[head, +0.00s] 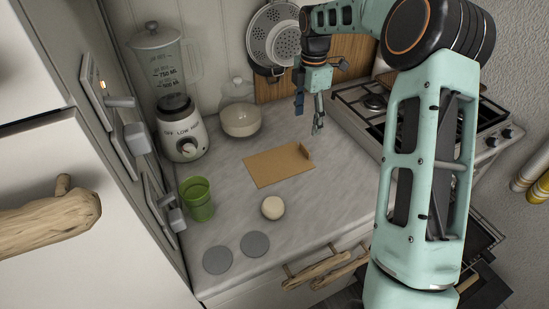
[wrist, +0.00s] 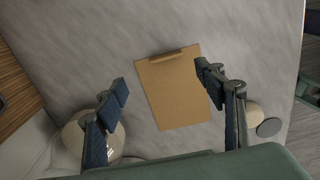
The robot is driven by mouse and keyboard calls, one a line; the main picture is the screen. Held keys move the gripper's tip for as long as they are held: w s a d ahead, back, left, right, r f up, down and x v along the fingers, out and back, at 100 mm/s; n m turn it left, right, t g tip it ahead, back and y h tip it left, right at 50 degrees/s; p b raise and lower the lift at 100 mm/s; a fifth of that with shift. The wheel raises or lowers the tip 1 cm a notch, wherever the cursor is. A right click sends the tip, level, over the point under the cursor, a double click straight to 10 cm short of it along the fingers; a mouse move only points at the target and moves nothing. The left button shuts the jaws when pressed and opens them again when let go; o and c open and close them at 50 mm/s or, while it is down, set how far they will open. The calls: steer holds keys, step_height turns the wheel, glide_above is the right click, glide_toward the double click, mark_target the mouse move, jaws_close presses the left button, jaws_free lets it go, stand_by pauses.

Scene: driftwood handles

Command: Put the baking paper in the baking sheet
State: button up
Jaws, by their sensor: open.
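The baking paper (head: 278,166) is a flat tan-brown rectangle with one raised or curled end, lying on the grey counter. In the wrist view the baking paper (wrist: 178,95) appears between and beyond my fingers, its raised edge at the top. My gripper (head: 309,113) is open and empty, above the counter behind the paper, apart from it. In the wrist view the two fingers of my gripper (wrist: 162,84) are spread wide. I cannot clearly identify the baking sheet; dark racks or trays (head: 487,238) show partly behind my arm at the lower right.
A blender (head: 186,139), a pale lidded bowl (head: 240,120), a green cup (head: 198,200), a round cream item (head: 273,207) and two grey discs (head: 255,244) stand on the counter (head: 225,220). A gas stove (head: 370,105) is at the right. Driftwood handles (head: 317,270) stick out from the front.

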glide_above(304, 147)
steer(key=f, duration=0.5)
steer(key=shift+w+d, duration=0.1)
steer(key=shift+w, duration=0.2)
steer(key=shift+s+f+p, duration=0.2)
steer(key=shift+f+p, duration=0.1)
steer(key=shift+f, duration=1.1)
steer(key=shift+s+f+p, duration=0.2)
steer(key=shift+f+p, duration=0.05)
steer(key=shift+f, duration=1.15)
steer(key=c, duration=0.9)
steer(key=shift+r, duration=0.15)
